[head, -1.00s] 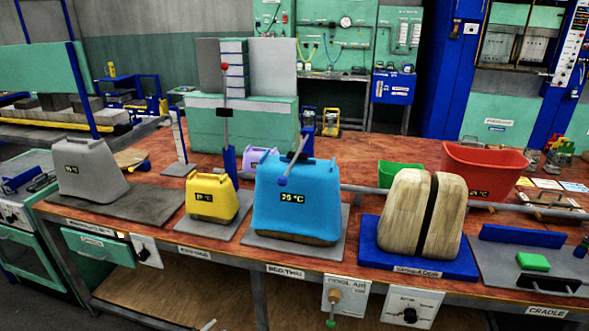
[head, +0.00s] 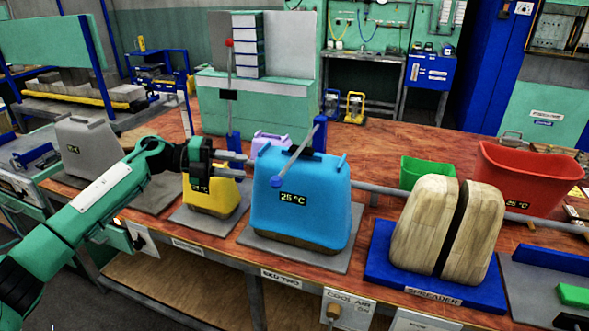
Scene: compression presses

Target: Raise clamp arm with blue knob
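The clamp arm with the blue knob (head: 277,182) slants down across the front of a blue block (head: 300,215) that reads 25 °C. The arm's upper end meets a blue post (head: 320,133) behind the block, and the knob is at its low, near end. My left gripper (head: 245,165) is in front of the yellow block (head: 213,195), left of the blue knob and apart from it. Its two fingers point right with a gap between them, and nothing is held. My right gripper is not in view.
A second clamp arm with a red knob (head: 229,43) stands upright at left. A grey block (head: 90,148) is far left. A wooden block pair (head: 447,230) on a blue base is at right, with green and red (head: 528,175) bins behind.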

